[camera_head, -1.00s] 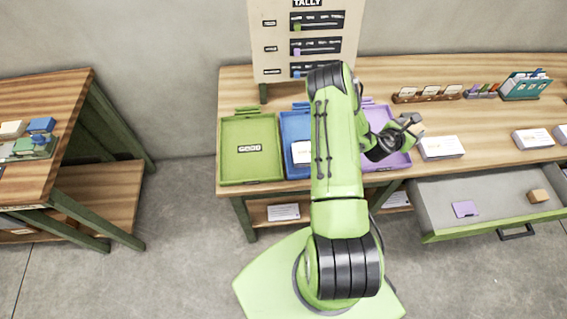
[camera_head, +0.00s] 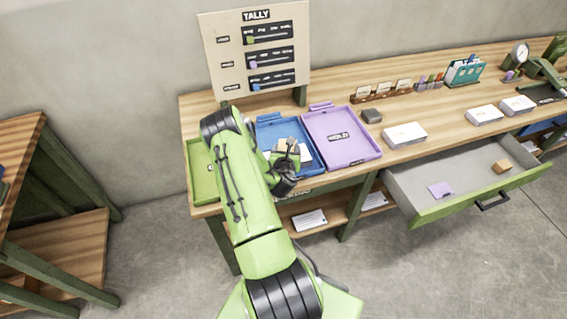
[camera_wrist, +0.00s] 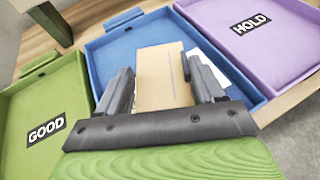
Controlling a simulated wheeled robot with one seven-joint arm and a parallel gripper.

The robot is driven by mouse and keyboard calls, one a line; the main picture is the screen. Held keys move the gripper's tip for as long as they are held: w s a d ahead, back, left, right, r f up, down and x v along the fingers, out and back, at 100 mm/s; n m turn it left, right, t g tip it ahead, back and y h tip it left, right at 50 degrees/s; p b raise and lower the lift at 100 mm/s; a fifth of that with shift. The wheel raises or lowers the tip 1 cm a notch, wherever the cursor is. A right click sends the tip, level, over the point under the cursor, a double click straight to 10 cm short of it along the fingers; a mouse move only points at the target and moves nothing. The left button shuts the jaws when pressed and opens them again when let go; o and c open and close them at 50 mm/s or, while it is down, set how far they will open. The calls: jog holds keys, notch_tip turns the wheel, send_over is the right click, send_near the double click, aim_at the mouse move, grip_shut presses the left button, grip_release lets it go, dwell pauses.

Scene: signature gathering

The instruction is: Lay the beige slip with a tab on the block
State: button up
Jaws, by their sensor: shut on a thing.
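My gripper (camera_head: 288,150) is shut on a flat beige slip (camera_wrist: 163,80), which stands out between the two fingers in the wrist view, where the gripper also shows (camera_wrist: 160,88). The gripper and slip are over the blue tray (camera_wrist: 104,57); I cannot tell how high. The slip's tab is not clear. A small dark grey block (camera_head: 372,116) sits on the desk just right of the purple tray. A tan block (camera_head: 503,166) lies in the open drawer.
The purple HOLD tray (camera_head: 345,148) is right of the blue one, and the green GOOD tray (camera_wrist: 30,125) left. White card stacks (camera_head: 404,134) lie on the desk. The open drawer (camera_head: 440,205) juts out in front. The tally board (camera_head: 252,60) stands behind.

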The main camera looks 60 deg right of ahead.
jog(key=shift+f+b, duration=0.35)
jog(key=shift+f, duration=1.15)
jog(key=shift+f, duration=0.15)
jog(key=o, duration=1)
